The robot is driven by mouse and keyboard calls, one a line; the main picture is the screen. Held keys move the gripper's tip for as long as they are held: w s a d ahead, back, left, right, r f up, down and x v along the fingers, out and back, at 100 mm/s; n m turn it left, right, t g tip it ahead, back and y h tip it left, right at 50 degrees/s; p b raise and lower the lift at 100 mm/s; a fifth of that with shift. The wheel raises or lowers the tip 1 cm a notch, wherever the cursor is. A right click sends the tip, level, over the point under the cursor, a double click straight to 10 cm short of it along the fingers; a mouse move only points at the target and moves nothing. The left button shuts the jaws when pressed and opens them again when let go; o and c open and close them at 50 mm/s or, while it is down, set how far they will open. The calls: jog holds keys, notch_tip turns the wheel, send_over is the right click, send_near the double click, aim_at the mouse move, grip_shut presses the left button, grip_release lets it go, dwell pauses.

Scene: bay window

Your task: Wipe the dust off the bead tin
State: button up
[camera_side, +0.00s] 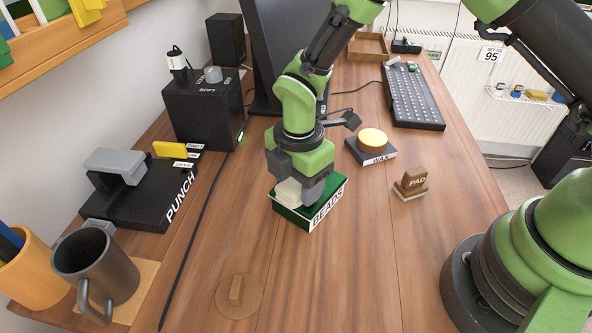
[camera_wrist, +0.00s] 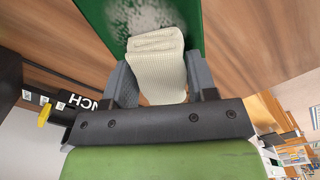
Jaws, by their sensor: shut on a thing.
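The bead tin (camera_side: 322,207) is a dark green box labelled BEADS, standing in the middle of the desk. My gripper (camera_side: 300,190) is right over its top, shut on a folded cream cloth (camera_side: 289,191). In the wrist view the cloth (camera_wrist: 157,70) sits between the two grey fingers of my gripper (camera_wrist: 160,82). It covers part of the tin's green top (camera_wrist: 208,40). Pale, speckled dust (camera_wrist: 145,14) shows on the top beyond the cloth. The cloth appears to be at or just above the top; I cannot tell if it touches.
A WAX block with a yellow disc (camera_side: 373,141) and a brown PAD block (camera_side: 411,183) stand right of the tin. A black punch (camera_side: 130,204) and a mug (camera_side: 97,265) are left. A round wooden lid-like piece (camera_side: 239,296) lies in front. A black cable (camera_side: 195,225) crosses the desk.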

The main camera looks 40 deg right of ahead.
jog(key=shift+w+d, duration=0.25)
jog(key=shift+d, duration=0.75)
jog(key=shift+w+d, duration=0.3)
jog(key=shift+d, duration=0.75)
jog(key=shift+w+d, duration=0.25)
jog(key=shift+d, duration=0.75)
jog(key=shift+s+a, duration=0.3)
jog(key=shift+a, duration=0.85)
jog(key=shift+s+a, duration=0.35)
jog(key=shift+a, duration=0.8)
jog(key=shift+s+a, duration=0.3)
jog(key=shift+a, duration=0.85)
jog(key=shift+d+r, duration=0.1)
jog(key=shift+r, duration=4)
